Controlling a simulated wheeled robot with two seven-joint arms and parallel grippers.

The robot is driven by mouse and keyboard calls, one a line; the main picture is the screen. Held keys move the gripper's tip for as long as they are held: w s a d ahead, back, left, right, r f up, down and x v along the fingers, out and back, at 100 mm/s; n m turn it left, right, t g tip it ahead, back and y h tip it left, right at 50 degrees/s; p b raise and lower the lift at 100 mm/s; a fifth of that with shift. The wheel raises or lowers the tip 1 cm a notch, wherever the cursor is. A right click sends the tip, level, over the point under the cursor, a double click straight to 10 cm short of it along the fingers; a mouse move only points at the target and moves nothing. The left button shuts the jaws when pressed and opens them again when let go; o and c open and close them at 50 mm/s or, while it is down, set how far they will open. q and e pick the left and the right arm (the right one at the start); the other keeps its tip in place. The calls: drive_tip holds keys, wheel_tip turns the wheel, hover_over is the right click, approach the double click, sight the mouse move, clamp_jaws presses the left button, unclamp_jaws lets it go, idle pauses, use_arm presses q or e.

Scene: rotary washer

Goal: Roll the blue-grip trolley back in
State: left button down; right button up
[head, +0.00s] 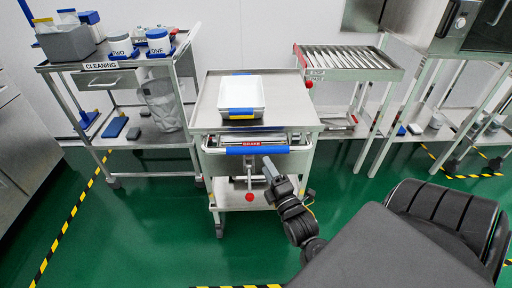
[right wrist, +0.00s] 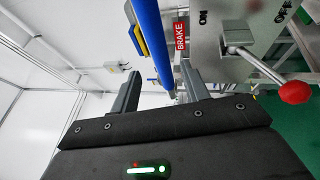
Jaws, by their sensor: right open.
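The trolley (head: 205,107) is a steel cart with a blue grip (head: 257,150) along its front edge and a red BRAKE label at the grip's middle. A white tray with blue and yellow parts (head: 242,95) lies on its top. The brake lever's red knob (head: 249,197) hangs below the grip and also shows in the right wrist view (right wrist: 295,92). My right gripper (head: 268,167) is open and empty, just in front of the grip. In the right wrist view, the blue grip (right wrist: 151,40) appears between its fingers; contact cannot be told. My left gripper is not in view.
A cleaning cart (head: 111,66) with tubs and bottles stands left of the trolley. A roller rack (head: 345,60) and a steel machine (head: 480,35) stand to the right. Green floor (head: 130,235) is free in front, with yellow-black tape lines (head: 65,225).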

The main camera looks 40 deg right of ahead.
drive_tip(key=x, duration=0.9)
drive_tip(key=shift+w, duration=0.25)
